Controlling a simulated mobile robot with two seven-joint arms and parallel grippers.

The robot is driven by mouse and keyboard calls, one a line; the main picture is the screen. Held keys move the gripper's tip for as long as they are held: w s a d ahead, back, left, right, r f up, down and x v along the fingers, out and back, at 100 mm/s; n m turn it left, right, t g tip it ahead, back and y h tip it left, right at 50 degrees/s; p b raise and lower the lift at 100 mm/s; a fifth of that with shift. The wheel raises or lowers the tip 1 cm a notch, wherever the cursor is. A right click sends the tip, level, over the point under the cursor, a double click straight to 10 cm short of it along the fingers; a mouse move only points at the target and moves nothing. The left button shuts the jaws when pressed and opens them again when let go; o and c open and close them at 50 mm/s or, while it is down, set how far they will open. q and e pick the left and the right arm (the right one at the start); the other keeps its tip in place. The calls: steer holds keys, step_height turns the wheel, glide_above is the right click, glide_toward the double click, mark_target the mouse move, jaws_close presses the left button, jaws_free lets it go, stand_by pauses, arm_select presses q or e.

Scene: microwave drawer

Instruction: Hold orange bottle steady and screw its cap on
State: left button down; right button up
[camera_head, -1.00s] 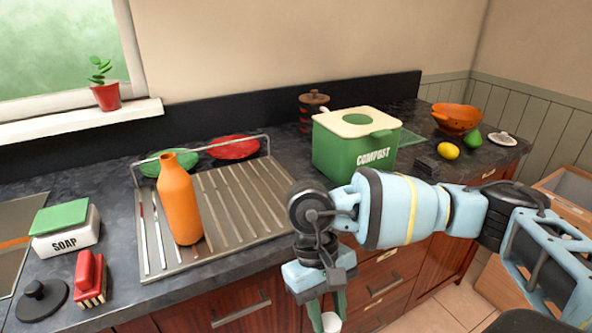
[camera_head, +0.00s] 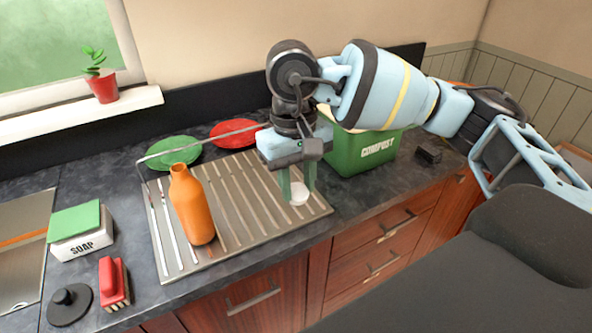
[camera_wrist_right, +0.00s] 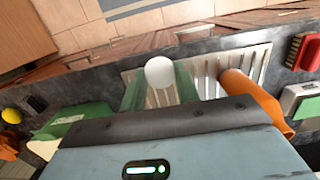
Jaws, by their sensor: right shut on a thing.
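The cap shows between the green fingers in the right wrist view (camera_wrist_right: 160,72). My left gripper is in neither view.
The drainboard (camera_head: 262,222) has a wire rail with green (camera_head: 174,152) and red (camera_head: 236,132) plates behind. A soap box (camera_head: 80,245), red brush (camera_head: 114,284) and black plug (camera_head: 69,304) lie left. A green compost bin (camera_head: 362,152) stands behind my right arm.

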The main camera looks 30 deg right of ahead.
steer(key=shift+s, duration=0.25)
steer(key=shift+w+a+m, duration=0.3)
steer(key=shift+w+m, duration=0.05)
steer(key=shift+m, duration=0.05)
steer(key=w+a+r+m+y, duration=0.2)
steer(key=w+a+r+m, duration=0.3)
steer(key=w+a+m, duration=0.3)
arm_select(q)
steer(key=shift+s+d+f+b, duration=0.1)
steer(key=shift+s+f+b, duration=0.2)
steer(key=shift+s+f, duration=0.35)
arm_select(e)
step_height(320, 180, up, 6)
steer(key=m+t+y, duration=0.2)
steer(key=m+t, duration=0.1)
steer(key=m, duration=1.1)
glide_above(183, 167)
steer(key=shift+f, duration=0.1)
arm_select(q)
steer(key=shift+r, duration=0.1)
arm_select(e)
steer(key=shift+f, duration=0.15)
steer(key=shift+f, duration=1.9)
